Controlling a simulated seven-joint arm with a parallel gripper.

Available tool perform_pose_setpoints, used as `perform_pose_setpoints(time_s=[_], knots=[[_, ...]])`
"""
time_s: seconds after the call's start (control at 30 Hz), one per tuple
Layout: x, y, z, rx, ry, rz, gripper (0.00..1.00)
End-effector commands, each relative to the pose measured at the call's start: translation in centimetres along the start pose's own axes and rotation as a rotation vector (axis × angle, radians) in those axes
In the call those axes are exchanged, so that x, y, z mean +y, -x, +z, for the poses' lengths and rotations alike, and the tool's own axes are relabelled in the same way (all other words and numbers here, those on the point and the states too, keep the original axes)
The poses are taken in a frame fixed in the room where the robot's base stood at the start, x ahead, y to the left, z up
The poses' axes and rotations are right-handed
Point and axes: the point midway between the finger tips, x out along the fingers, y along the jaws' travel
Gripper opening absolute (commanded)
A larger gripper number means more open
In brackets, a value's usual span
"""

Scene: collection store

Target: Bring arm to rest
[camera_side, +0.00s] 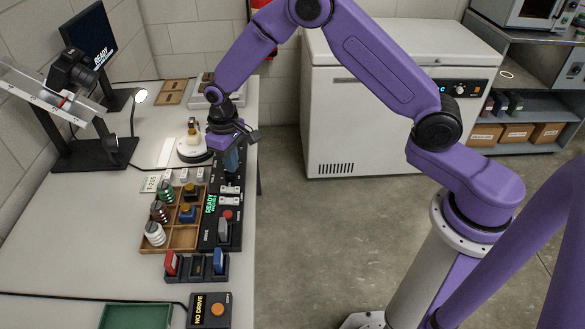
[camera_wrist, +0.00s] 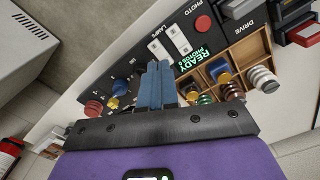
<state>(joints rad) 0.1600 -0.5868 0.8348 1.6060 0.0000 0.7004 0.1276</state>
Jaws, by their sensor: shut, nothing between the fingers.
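My gripper (camera_side: 231,165) is at the end of the purple arm, pointing down over the far end of the black control panel (camera_side: 208,243) near the table's right edge. Its blue fingers are together and empty, and they also show in the wrist view (camera_wrist: 157,75). I cannot tell whether the tips touch the panel. The panel carries white switches, a lit green READY display (camera_side: 210,204) and a red button (camera_side: 227,215); the button also shows in the wrist view (camera_wrist: 203,23). The fingers hide part of the panel.
A wooden tray (camera_side: 185,248) with coils and knobs lies left of the panel. A black rack (camera_side: 197,279) with red and blue blocks sits in front. A camera on a stand (camera_side: 72,72) is at left. A white chest freezer (camera_side: 350,110) stands beyond open floor.

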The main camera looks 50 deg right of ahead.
Motion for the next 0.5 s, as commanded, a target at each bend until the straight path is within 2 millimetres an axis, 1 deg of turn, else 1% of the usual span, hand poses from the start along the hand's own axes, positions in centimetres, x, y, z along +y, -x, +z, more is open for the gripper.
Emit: perform_pose_setpoints(time_s=[0.03,0.07,0.13,0.27,0.37,0.4,0.47,0.5], knots=[[-0.6,1.2,0.8,0.005,0.029,-0.001,0.00],[-1.0,2.0,1.4,0.007,0.047,-0.001,0.00],[-1.9,3.8,3.1,0.010,0.096,-0.002,0.00],[-3.5,7.1,6.9,0.014,0.192,-0.003,0.00],[-4.2,9.3,10.3,0.015,0.267,-0.004,0.00],[-4.5,10.1,11.7,0.017,0.296,-0.004,0.00],[-4.7,11.2,13.8,0.017,0.339,-0.005,0.00],[-4.8,11.9,15.3,0.018,0.369,-0.005,0.00]])
